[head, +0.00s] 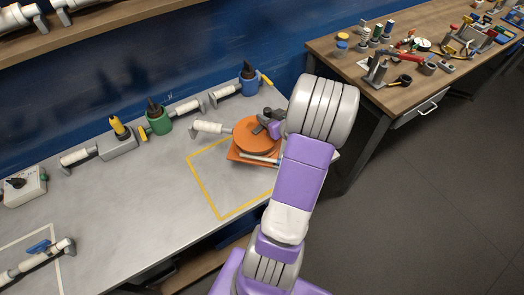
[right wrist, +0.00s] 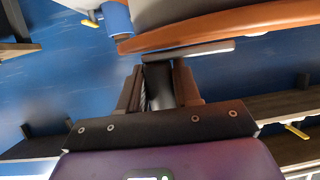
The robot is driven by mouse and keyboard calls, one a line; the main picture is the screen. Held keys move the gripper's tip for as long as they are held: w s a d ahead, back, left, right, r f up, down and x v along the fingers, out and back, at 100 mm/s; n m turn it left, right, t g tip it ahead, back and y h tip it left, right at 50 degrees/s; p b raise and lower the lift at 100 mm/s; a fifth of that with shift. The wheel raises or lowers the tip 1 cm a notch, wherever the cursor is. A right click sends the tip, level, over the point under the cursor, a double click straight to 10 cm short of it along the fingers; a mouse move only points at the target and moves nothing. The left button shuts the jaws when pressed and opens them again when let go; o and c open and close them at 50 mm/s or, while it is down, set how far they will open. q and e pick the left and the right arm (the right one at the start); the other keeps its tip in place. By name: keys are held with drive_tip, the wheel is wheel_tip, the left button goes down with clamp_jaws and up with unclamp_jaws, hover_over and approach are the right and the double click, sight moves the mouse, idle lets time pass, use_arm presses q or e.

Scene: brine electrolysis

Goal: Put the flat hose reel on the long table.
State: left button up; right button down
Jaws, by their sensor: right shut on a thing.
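The flat hose reel, an orange disc (head: 255,138) on an orange base plate, is at the right end of the grey-topped table (head: 130,205). It overlaps the yellow outlined square in the picture. I cannot tell whether it rests on the top or hangs just above it. My right gripper (head: 268,124) is at the reel's upper right side. In the right wrist view, its fingers (right wrist: 158,88) are shut on a black part, with the reel's orange edge (right wrist: 230,27) just beyond. My right forearm hides the reel's right side. My left gripper is out of view.
A wood-topped table (head: 420,85) with tools and small parts stands at the right, across a floor gap. White pipe fittings, a green holder (head: 158,122) and a blue holder (head: 249,82) line the grey table's back. The yellow square's left part is clear.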

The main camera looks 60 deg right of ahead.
wheel_tip(320, 180, down, 10)
drive_tip(key=b, duration=0.3)
drive_tip(key=shift+r, duration=0.25)
drive_tip(key=shift+f, duration=0.15)
drive_tip(key=c, duration=0.8)
unclamp_jaws()
drive_tip(key=shift+s+r, duration=0.2)
drive_tip(key=p+v, duration=0.2)
drive_tip(key=v, duration=0.9)
drive_tip(key=shift+s+a+r, duration=0.15)
drive_tip(key=shift+s+a, duration=0.1)
